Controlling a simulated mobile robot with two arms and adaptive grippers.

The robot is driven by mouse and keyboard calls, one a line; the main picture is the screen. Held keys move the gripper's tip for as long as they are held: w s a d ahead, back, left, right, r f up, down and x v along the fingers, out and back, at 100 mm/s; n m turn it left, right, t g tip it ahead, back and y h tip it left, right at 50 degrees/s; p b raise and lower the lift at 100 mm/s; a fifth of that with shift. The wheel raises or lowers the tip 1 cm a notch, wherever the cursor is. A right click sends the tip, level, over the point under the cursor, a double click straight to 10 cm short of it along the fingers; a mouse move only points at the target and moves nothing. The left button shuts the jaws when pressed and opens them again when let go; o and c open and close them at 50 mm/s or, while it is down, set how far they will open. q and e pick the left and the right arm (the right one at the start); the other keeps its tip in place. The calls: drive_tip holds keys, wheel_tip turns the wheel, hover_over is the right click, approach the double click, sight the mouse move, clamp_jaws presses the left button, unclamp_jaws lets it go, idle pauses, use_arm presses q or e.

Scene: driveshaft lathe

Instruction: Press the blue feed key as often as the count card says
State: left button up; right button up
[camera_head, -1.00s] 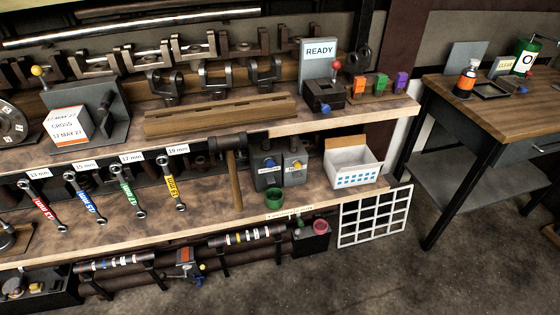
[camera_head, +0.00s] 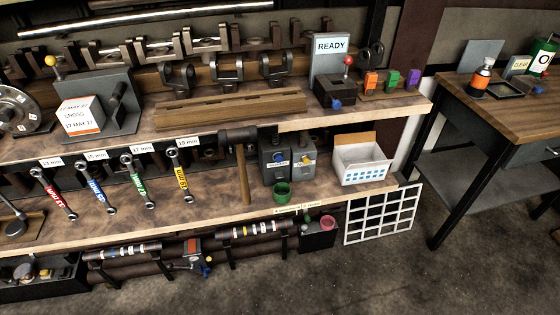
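Two grey boxes stand side by side on the lower shelf. The left box (camera_head: 275,162) bears a small blue part (camera_head: 277,156), and the right box (camera_head: 303,160) bears a yellow part (camera_head: 307,158). The blue part may be the blue feed key, but it is too small to be sure. A pale card (camera_head: 299,209) with small print is on the shelf's front edge below them. It may be the count card; I cannot read its text surely. Neither of my grippers is in view.
A READY sign (camera_head: 331,47) stands above. Bare floor (camera_head: 400,275) lies in front.

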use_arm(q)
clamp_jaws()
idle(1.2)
